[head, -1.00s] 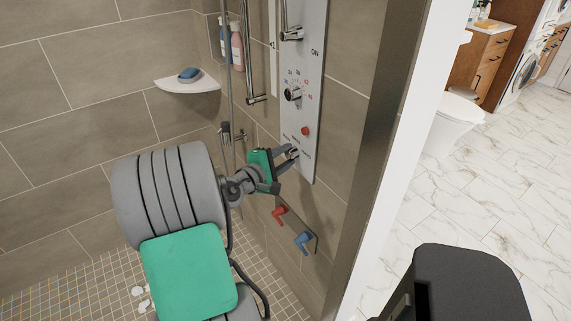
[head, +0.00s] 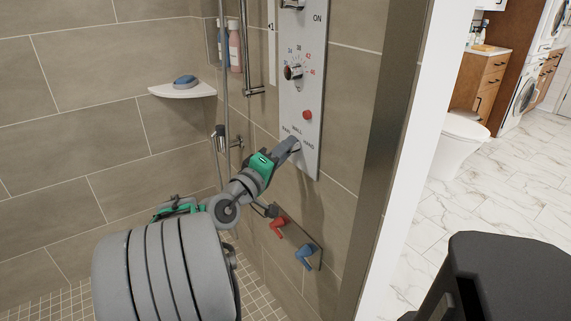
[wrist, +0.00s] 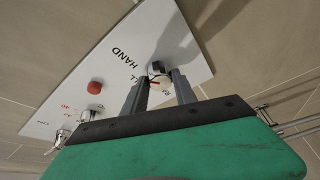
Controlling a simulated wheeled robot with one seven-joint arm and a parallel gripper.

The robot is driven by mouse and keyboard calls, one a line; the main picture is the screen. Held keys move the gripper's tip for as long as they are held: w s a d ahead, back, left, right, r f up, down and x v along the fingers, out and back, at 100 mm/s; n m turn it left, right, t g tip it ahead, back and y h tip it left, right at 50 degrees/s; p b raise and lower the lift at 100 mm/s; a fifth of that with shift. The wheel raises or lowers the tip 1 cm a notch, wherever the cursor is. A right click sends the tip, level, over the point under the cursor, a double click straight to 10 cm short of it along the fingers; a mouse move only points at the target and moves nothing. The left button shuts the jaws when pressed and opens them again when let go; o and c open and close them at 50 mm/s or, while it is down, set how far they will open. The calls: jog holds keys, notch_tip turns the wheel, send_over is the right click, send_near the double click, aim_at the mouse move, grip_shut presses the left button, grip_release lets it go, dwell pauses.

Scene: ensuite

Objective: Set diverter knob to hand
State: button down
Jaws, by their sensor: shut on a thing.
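The diverter knob (wrist: 158,68) is a small dark and chrome knob low on the white shower panel (head: 313,95). Labels for rain, wall and hand are printed around it. In the wrist view the knob sits between the two grey fingers of my gripper (wrist: 159,77), which is shut on it. Which label the knob points at cannot be told.
Above on the panel are a red button (head: 308,115) and a numbered temperature knob (head: 293,73). Red (head: 279,227) and blue (head: 307,256) valve handles stick out of the wall below my gripper. A corner shelf (head: 184,90) holds a blue item at left.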

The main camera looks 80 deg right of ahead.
jog(key=shift+f+m+b, duration=0.1)
jog(key=shift+m+b, duration=0.3)
jog(key=shift+b, duration=0.05)
jog(key=c, duration=1)
grip_release()
jog(key=v, duration=0.7)
jog(key=shift+a, duration=0.4)
jog(key=shift+w, duration=0.1)
